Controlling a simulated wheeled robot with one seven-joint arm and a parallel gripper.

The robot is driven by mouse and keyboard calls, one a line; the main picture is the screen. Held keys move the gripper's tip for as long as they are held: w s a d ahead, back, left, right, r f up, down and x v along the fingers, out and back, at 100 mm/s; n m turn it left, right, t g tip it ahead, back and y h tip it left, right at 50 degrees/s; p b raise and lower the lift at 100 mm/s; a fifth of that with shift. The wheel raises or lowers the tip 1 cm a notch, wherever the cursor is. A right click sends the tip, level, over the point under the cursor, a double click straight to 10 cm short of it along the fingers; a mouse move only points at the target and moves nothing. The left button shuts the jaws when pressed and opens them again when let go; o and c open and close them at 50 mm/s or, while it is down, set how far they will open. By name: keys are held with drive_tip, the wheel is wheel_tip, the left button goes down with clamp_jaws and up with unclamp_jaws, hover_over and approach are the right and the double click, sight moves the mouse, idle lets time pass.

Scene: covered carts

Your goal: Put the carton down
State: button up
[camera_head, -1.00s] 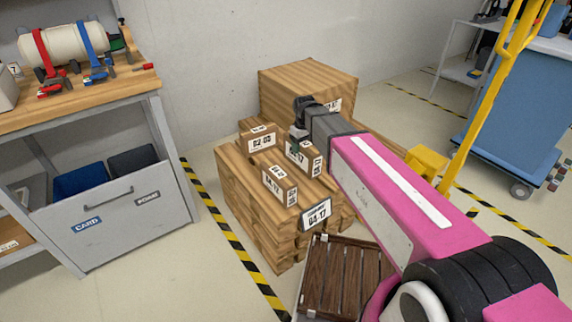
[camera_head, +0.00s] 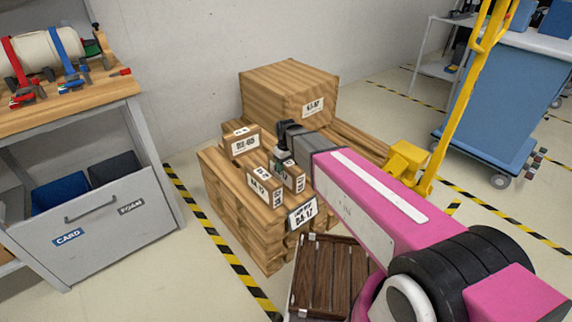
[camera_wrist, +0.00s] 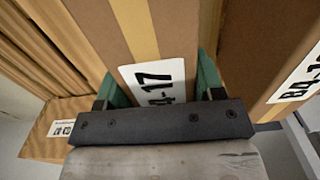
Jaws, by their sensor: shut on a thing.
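The carton (camera_head: 292,174) is a small brown box with a white label, above the front part of the wooden stack (camera_head: 240,205) in the head view. In the wrist view the carton (camera_wrist: 145,40) has a yellowish tape stripe and a label ending in 17. My gripper (camera_head: 284,158) is shut on it from above; its green fingers (camera_wrist: 162,85) lie on both sides of the carton. Another labelled carton (camera_head: 264,190) stands close at its front left, and one more (camera_head: 242,145) stands behind left. I cannot tell whether the held carton's bottom touches the stack.
A large wooden box (camera_head: 285,90) stands behind the stack. A yellow pallet-truck handle (camera_head: 465,100) and a blue covered cart (camera_head: 500,95) are at the right. A workbench (camera_head: 75,110) is at the left. A dark slatted crate (camera_head: 325,275) lies in front of the stack.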

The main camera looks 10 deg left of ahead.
drive_tip(key=shift+f, duration=0.1)
drive_tip(key=o, duration=1.4)
wheel_tip(320, 180, up, 12)
drive_tip(key=s+d+f+m, duration=0.3)
drive_tip(key=d, duration=0.8)
drive_tip(key=s+d+f+m, duration=0.3)
drive_tip(key=s+d, duration=0.1)
drive_tip(key=d, duration=0.8)
drive_tip(key=s+d+f+m, duration=0.3)
drive_tip(key=d+m, duration=0.1)
drive_tip(key=d, duration=0.8)
drive_tip(key=shift+s, duration=0.25)
